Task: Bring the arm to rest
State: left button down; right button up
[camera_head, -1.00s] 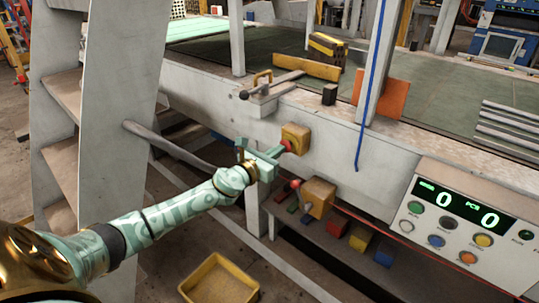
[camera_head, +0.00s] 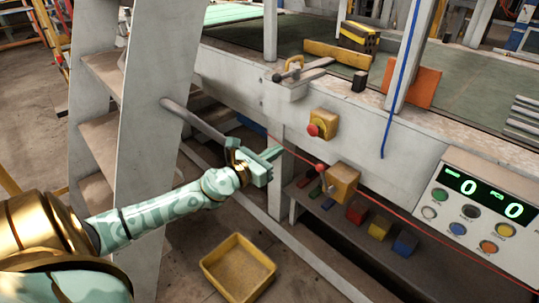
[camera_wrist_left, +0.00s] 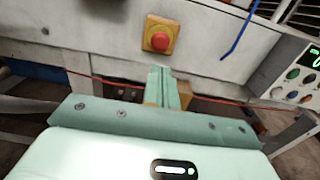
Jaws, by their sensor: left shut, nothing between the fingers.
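My left arm comes in from the left in the head view. Its gripper (camera_head: 268,160) is shut and empty, held in the air in front of the machine's side panel, apart from it. The left wrist view also shows the gripper (camera_wrist_left: 168,75), with its fingers together. A yellow box with a red button (camera_head: 322,124) is on the panel, above and right of the gripper. The red button box also shows in the left wrist view (camera_wrist_left: 159,35), beyond the fingertips. My right gripper is not in view.
A second yellow box with a red-knobbed lever (camera_head: 342,183) is lower right of the gripper. A red cord (camera_head: 400,208) runs along the front. A yellow tray (camera_head: 210,272) lies on the floor. Grey steps (camera_head: 140,130) stand left. A control panel (camera_head: 478,213) is at right.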

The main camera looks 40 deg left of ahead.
pick_arm(q)
jog(key=shift+s+a, duration=0.1)
jog(key=shift+s, duration=0.6)
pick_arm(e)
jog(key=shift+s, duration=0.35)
